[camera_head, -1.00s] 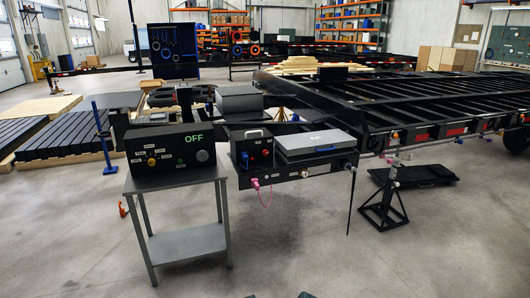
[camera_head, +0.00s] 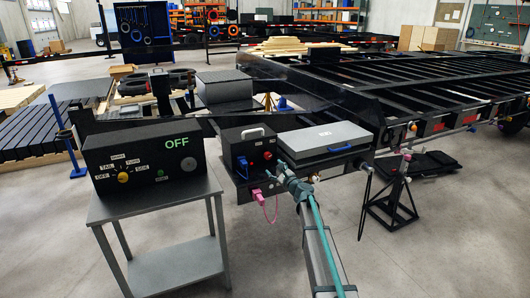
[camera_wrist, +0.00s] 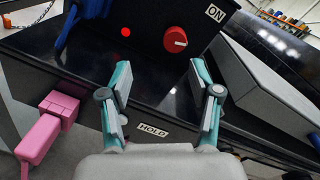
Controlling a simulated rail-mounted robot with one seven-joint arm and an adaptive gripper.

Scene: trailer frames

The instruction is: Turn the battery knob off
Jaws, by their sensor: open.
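The red battery knob (camera_head: 267,155) is on the front of a small black box (camera_head: 243,145) with a handle on top. In the wrist view, the red knob (camera_wrist: 175,39) has a white mark on its right side, and a white "ON" label (camera_wrist: 215,13) is up and right of it. A small red light (camera_wrist: 126,32) glows left of the knob. My gripper (camera_head: 282,166) is in front of the black box. In the wrist view, my gripper (camera_wrist: 157,70) is open and empty, with teal fingers apart, below the knob and not touching it.
A black panel (camera_head: 140,158) with a green "OFF" display and a yellow knob (camera_head: 122,178) stands on a metal cart (camera_head: 180,265) at left. A grey-lidded case (camera_head: 325,143) is right of the box. A pink connector (camera_wrist: 38,138) is low left in the wrist view.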

